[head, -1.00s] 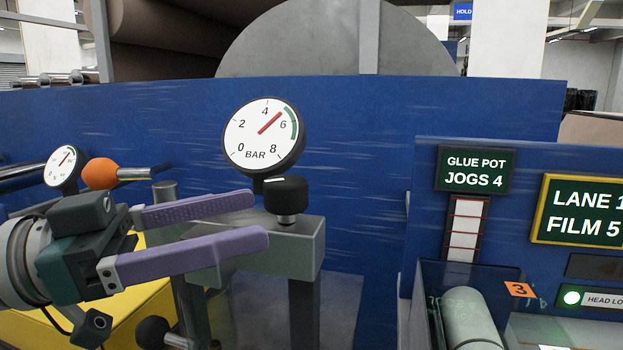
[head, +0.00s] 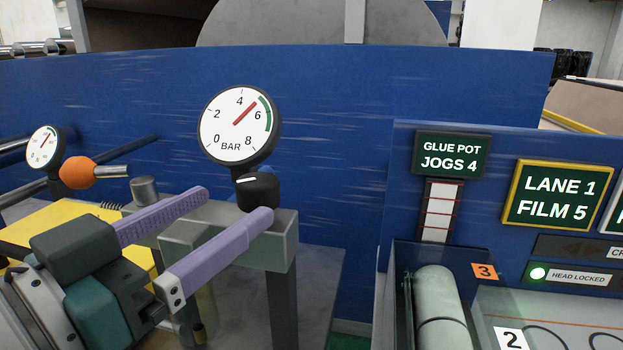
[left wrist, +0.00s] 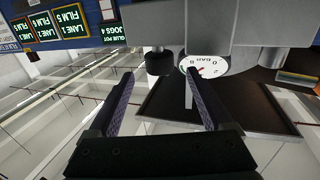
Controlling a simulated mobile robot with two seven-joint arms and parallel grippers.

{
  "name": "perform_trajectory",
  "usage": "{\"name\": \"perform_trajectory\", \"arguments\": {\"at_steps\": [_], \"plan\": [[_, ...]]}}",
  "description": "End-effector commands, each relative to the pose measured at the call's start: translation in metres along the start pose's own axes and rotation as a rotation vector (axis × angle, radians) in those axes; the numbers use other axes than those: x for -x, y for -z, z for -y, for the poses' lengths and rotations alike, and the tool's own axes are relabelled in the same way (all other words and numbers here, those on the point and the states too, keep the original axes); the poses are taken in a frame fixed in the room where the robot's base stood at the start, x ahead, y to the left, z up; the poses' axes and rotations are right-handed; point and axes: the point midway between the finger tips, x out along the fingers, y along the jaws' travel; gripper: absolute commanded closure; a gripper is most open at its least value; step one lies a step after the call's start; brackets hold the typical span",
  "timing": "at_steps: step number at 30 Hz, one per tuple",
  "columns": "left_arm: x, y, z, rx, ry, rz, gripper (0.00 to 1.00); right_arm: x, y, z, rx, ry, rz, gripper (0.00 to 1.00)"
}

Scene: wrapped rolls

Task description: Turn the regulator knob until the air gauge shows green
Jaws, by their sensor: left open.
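The regulator knob (head: 258,190) is black with a white mark on top and stands on a grey bracket (head: 281,226). The round air gauge (head: 228,138) is behind and above it. Its red needle points between 4 and 6, by the lower end of the green arc; I cannot tell if it lies inside the green. My left gripper (head: 237,204) is open with purple fingers, and its near fingertip overlaps the knob's lower edge in the head view. In the left wrist view the knob (left wrist: 159,62) shows between the open fingers (left wrist: 158,74), beyond them. Contact cannot be told.
A second gauge (head: 43,146) and an orange ball handle (head: 77,173) are at the left, above a yellow block (head: 60,219). A blue panel (head: 330,150) rises behind. At the right are signs, a roller (head: 438,290) and a lit HEAD LOCKED indicator (head: 538,273).

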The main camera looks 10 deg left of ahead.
Motion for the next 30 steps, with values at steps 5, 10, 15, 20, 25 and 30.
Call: {"name": "perform_trajectory", "arguments": {"at_steps": [5,10,15,20,25,30], "plan": [[-0.032,0.002,0.0,0.0,-0.001,-0.003,0.16,0.003,0.001,0.0,0.0,0.0,0.0,1.0],[-0.053,0.001,0.0,0.0,-0.002,-0.002,0.16,0.004,0.002,0.0,-0.001,0.001,0.0,1.0],[-0.062,0.0,-0.001,0.001,-0.002,0.0,0.16,0.004,0.002,0.001,-0.004,0.004,-0.001,1.0],[-0.063,0.0,-0.001,0.001,-0.002,0.0,0.16,0.004,0.002,0.002,-0.006,0.005,-0.001,1.0],[-0.062,0.0,-0.001,0.001,-0.002,0.0,0.25,0.004,0.002,0.002,-0.007,0.006,-0.001,1.0],[-0.062,0.0,-0.001,0.0,-0.003,0.0,0.44,0.004,0.002,0.002,-0.007,0.006,-0.001,1.0]]}}
